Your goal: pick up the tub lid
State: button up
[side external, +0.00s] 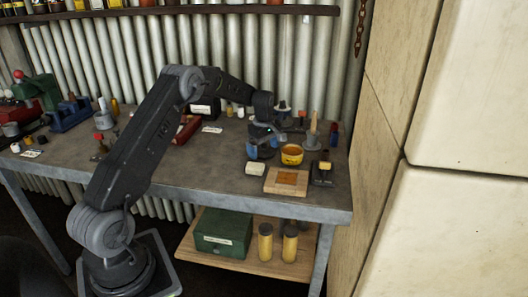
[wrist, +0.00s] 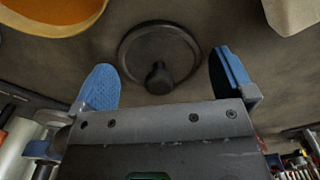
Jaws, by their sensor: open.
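The tub lid (wrist: 160,38), a dark round disc with a knob (wrist: 159,77), lies on the bench in the wrist view. My gripper (wrist: 162,62) is open, with one blue finger on each side of the lid's knob; I see no contact. In the side view my gripper (side external: 262,149) is low over the bench, left of the yellow tub (side external: 291,158). The lid is not clearly visible there, likely hidden by the gripper. The tub also shows at the upper left of the wrist view (wrist: 55,22).
A pale block (side external: 255,169) sits just in front of my gripper. A wooden board with an orange patch (side external: 287,181) and a dark box (side external: 322,173) are near the front right. A wooden-handled tool (side external: 313,132) stands behind the tub. The bench's front middle is clear.

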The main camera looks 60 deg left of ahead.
jog(key=shift+c, duration=0.3)
jog(key=c, duration=0.6)
jog(key=shift+c, duration=0.2)
jog(key=shift+r, duration=0.1)
jog(key=shift+r, duration=0.25)
notch_tip(320, 180, up, 4)
jog(key=shift+f, duration=0.15)
jog(key=s+a+r, duration=0.6)
jog(key=s, duration=0.3)
jog(key=w+d, duration=1.4)
jog(key=d, duration=0.1)
jog(key=shift+w+a+f, duration=0.1)
jog(key=shift+f, duration=2.7)
